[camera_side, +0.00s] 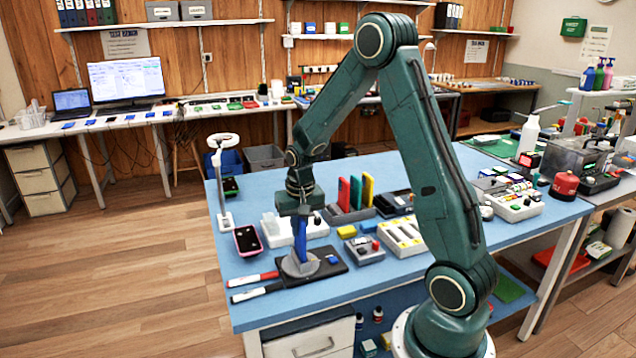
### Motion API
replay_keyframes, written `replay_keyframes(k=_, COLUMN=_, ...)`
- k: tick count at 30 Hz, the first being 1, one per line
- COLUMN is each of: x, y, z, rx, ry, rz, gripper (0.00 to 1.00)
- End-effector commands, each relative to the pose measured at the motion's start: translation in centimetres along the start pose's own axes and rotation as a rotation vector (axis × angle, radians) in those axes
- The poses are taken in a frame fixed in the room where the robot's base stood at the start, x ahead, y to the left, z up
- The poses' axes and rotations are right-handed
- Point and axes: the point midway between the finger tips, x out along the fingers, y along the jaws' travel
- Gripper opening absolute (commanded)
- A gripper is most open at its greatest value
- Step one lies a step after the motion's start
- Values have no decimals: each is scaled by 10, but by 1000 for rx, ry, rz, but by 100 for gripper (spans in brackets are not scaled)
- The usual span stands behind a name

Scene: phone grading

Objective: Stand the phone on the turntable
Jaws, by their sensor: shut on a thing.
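The blue phone (300,242) is upright, edge-on to the camera, at the front left of the blue bench. My gripper (301,214) points straight down and is shut on its upper end. The turntable (291,268) is a grey round disc on a black base with a blue button. The phone's lower end is at the middle of the disc, where a small grey holder stands. I cannot tell whether the phone rests in it or is just above it.
A red marker (253,279) and a black marker (258,292) lie left of the turntable. A white tray (276,238), a rack of coloured phones (347,214) and a small grey box (365,252) stand close by.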

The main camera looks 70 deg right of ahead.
Motion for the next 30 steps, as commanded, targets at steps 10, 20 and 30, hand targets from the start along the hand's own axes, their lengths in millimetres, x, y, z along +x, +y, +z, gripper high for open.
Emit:
replay_keyframes(k=10, x=7, y=0, z=1, rx=0, ry=0, rz=0, gripper=0)
replay_keyframes(k=20, x=8, y=0, z=1, rx=0, ry=0, rz=0, gripper=0)
replay_keyframes(k=30, x=8, y=0, z=1, rx=0, ry=0, rz=0, gripper=36)
